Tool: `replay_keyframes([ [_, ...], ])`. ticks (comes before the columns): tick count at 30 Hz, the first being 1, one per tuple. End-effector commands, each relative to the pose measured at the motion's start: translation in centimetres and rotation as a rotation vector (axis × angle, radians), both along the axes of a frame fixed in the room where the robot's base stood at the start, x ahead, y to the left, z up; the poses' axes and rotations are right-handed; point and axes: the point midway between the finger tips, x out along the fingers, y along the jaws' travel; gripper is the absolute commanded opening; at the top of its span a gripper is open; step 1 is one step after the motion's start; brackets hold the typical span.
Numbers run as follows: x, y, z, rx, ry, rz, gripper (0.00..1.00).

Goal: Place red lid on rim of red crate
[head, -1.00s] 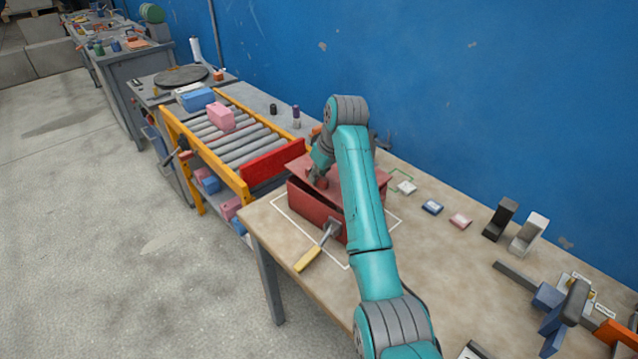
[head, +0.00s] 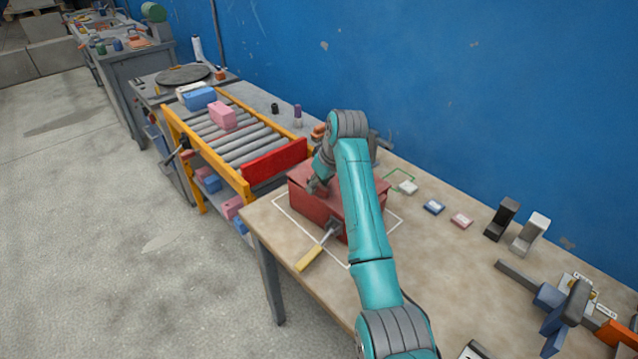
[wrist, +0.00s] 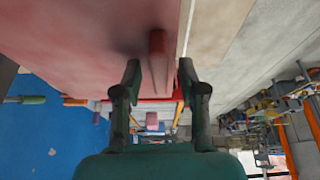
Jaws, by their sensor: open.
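The red lid (head: 374,186) lies flat over the top of the red crate (head: 312,205) in the head view, its near edge along the rim. My arm hides part of both, so I cannot tell whether every edge is seated. My gripper (head: 318,186) is low over the lid. In the wrist view the lid (wrist: 70,45) fills the upper left. Its bar-like red handle (wrist: 158,60) stands between the fingertips of my gripper (wrist: 160,75), which are spread with a gap on both sides.
A roller conveyor (head: 235,145) with a red end board (head: 274,160) is at the left. Small blocks and dark and white stands (head: 529,234) are at the right. The front table middle is clear.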

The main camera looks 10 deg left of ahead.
Motion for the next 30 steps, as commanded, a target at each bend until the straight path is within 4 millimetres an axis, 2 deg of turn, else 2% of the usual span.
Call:
replay_keyframes([
  [5, -0.3, -0.5, 1.6, 0.001, -0.003, -0.001, 0.41],
  [18, -2.3, -2.9, 9.1, 0.002, -0.003, 0.000, 0.41],
  [24, -2.8, -3.5, 10.8, 0.001, -0.001, 0.001, 0.41],
  [30, -2.9, -3.6, 11.2, 0.001, -0.001, 0.000, 0.41],
])
